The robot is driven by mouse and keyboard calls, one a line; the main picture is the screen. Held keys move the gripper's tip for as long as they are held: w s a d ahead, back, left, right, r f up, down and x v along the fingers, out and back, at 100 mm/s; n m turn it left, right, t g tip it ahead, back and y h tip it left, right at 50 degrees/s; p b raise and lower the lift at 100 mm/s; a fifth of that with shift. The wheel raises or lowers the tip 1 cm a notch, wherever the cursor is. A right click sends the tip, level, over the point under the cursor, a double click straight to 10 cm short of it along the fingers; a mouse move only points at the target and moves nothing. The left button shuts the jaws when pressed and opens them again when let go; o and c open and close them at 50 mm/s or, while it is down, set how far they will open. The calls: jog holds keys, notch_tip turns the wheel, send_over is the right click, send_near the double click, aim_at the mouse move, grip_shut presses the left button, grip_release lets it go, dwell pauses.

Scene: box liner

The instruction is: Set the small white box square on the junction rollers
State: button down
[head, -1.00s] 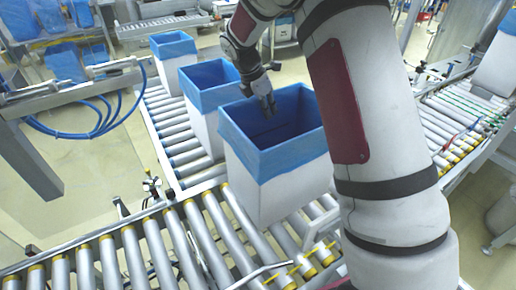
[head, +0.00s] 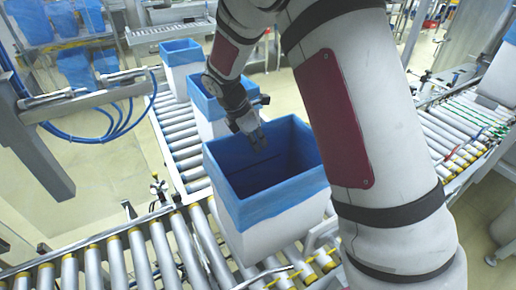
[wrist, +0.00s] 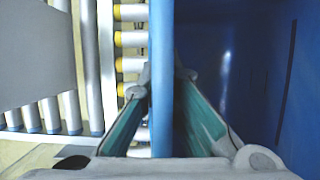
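The small white box (head: 281,225), with a blue liner folded over its rim, stands upright and open at the near end of the feeding roller lane. Its front part is over the junction rollers (head: 191,248). My gripper (head: 256,140) is at the box's far rim in the head view. In the wrist view, my gripper's fingers (wrist: 161,85) straddle the blue-lined wall (wrist: 162,125), one inside and one outside, close against it. The box's underside is hidden, and I cannot tell whether it sits exactly square to the rollers.
Two more blue-lined white boxes (head: 211,128) (head: 180,55) stand behind on the feeding lane (head: 178,125). A metal frame with blue hoses (head: 95,100) is at the left. Another conveyor (head: 462,140) runs at the right. The near rollers at the left are clear.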

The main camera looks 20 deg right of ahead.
jog(key=shift+f, duration=1.35)
jog(key=c, duration=1.8)
grip_release()
jog(key=shift+f, duration=0.15)
jog(key=v, duration=1.2)
